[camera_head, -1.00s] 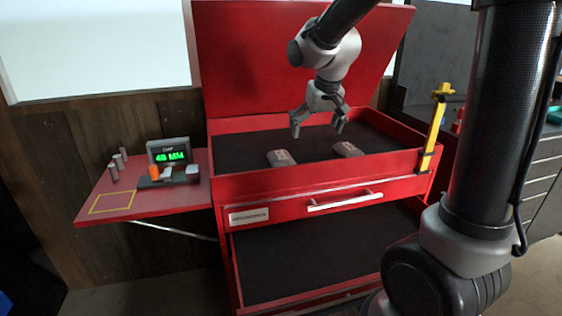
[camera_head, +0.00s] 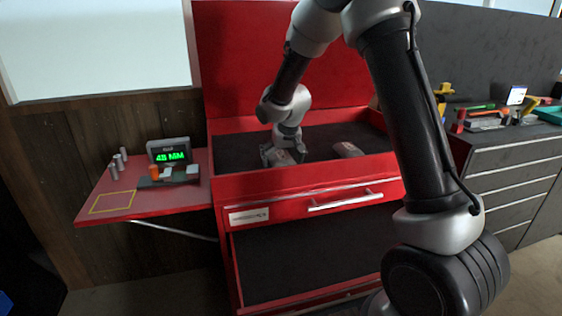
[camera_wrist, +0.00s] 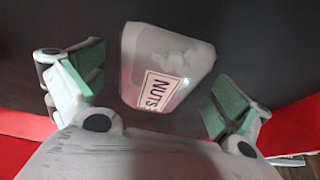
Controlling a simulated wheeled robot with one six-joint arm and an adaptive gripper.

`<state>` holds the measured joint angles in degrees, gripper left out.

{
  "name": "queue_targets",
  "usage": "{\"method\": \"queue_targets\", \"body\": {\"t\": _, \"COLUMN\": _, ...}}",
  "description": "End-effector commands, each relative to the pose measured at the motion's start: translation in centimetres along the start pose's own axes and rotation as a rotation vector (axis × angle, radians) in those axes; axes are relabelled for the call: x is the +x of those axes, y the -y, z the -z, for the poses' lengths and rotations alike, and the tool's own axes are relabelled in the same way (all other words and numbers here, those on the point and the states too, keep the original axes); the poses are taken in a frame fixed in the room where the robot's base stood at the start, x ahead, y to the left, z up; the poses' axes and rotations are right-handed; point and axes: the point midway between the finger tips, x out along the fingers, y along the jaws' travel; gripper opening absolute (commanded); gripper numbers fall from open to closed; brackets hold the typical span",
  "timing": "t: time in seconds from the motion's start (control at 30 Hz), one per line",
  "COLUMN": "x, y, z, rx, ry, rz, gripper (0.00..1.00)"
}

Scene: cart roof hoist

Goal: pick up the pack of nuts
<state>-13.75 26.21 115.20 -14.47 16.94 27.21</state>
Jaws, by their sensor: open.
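The pack of nuts (camera_wrist: 165,65) is a pale, rounded block with a "NUTS" label. It lies on the dark liner of the red cart's top compartment (camera_head: 335,178). In the head view the pack (camera_head: 284,157) shows partly behind my gripper (camera_head: 283,155). My gripper is open and low over the pack. In the wrist view my gripper (camera_wrist: 150,98) has its green-padded fingers on either side of the pack, apart from it, with the pack slightly forward between them. A second similar pack (camera_head: 348,149) lies to the right in the same compartment; its label is not readable.
The cart's red lid (camera_head: 235,60) stands raised behind. An open lower drawer (camera_head: 320,255) is below. A side shelf (camera_head: 125,205) at left holds a display reading "48 MM" (camera_head: 169,150) and small parts. A grey tool cabinet (camera_head: 510,165) stands at right.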

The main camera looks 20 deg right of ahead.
Motion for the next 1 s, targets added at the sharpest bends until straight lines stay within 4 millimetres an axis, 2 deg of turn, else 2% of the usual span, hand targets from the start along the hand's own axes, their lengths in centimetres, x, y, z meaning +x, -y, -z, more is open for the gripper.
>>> {"method": "queue_targets", "body": {"t": 0.2, "x": 0.1, "y": 0.0, "z": 0.0, "rx": 0.0, "ry": 0.0, "rz": 0.0, "gripper": 1.0}}
{"method": "queue_targets", "body": {"t": 0.27, "x": 0.1, "y": 0.0, "z": 0.0, "rx": 0.0, "ry": 0.0, "rz": 0.0, "gripper": 0.91}}
{"method": "queue_targets", "body": {"t": 0.4, "x": 0.1, "y": 0.0, "z": 0.0, "rx": 0.0, "ry": 0.0, "rz": 0.0, "gripper": 0.65}}
{"method": "queue_targets", "body": {"t": 0.5, "x": 0.1, "y": 0.0, "z": 0.0, "rx": 0.0, "ry": 0.0, "rz": 0.0, "gripper": 0.5}}
{"method": "queue_targets", "body": {"t": 0.8, "x": -0.1, "y": 0.0, "z": 0.1, "rx": 0.0, "ry": -0.002, "rz": 0.0, "gripper": 0.5}}
{"method": "queue_targets", "body": {"t": 0.87, "x": -0.7, "y": 0.0, "z": 0.4, "rx": 0.0, "ry": -0.004, "rz": 0.001, "gripper": 0.5}}
{"method": "queue_targets", "body": {"t": 1.0, "x": -3.1, "y": 0.1, "z": 1.5, "rx": 0.001, "ry": -0.006, "rz": 0.002, "gripper": 0.5}}
